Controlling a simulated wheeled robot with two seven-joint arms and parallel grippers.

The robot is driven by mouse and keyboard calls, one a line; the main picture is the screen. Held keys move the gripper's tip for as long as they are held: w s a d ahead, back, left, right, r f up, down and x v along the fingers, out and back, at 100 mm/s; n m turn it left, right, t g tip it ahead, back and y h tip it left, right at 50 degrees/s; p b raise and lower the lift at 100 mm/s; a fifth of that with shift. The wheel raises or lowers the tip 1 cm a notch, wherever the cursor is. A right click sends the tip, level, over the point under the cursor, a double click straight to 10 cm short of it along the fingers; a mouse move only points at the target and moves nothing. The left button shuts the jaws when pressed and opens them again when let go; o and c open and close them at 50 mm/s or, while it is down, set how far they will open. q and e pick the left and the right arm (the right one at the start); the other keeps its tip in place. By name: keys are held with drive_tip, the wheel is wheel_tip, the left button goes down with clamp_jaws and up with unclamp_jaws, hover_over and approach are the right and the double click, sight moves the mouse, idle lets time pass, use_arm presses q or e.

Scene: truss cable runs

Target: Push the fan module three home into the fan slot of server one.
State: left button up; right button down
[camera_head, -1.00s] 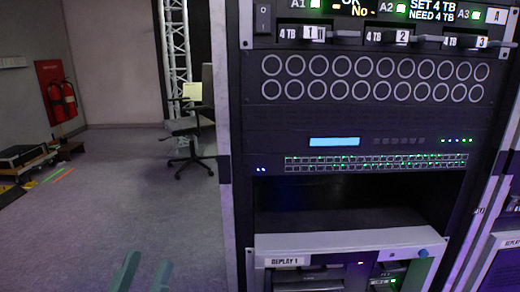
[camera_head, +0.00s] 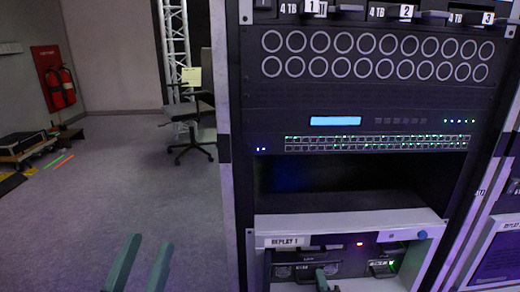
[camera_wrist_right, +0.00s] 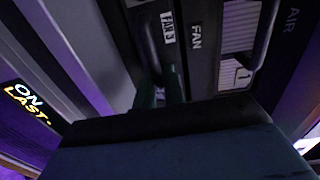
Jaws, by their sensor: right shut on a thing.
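Server one is the unit labelled REPLAY 1 (camera_head: 340,225) low in the rack. Fan module three, with its FAN 3 label (camera_wrist_right: 168,28) and dark handle, is at its front. My right gripper (camera_wrist_right: 160,92) is shut on that handle; its green fingertips also show in the head view (camera_head: 322,280). The fan slot is mostly covered by the module beside the FAN mark (camera_wrist_right: 196,40), and I cannot tell how deep the module sits. My left gripper (camera_head: 142,264) is open and empty, left of the rack.
A module with a handle and a 1 label (camera_wrist_right: 242,74) sits beside the fan bay. An open dark gap (camera_head: 345,185) lies above the server, under the switch (camera_head: 375,143).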

drive_tip(key=shift+f, duration=0.25)
drive_tip(key=c, duration=1.4)
unclamp_jaws()
drive_tip(key=shift+w+r, duration=0.1)
drive_tip(key=shift+w, duration=0.05)
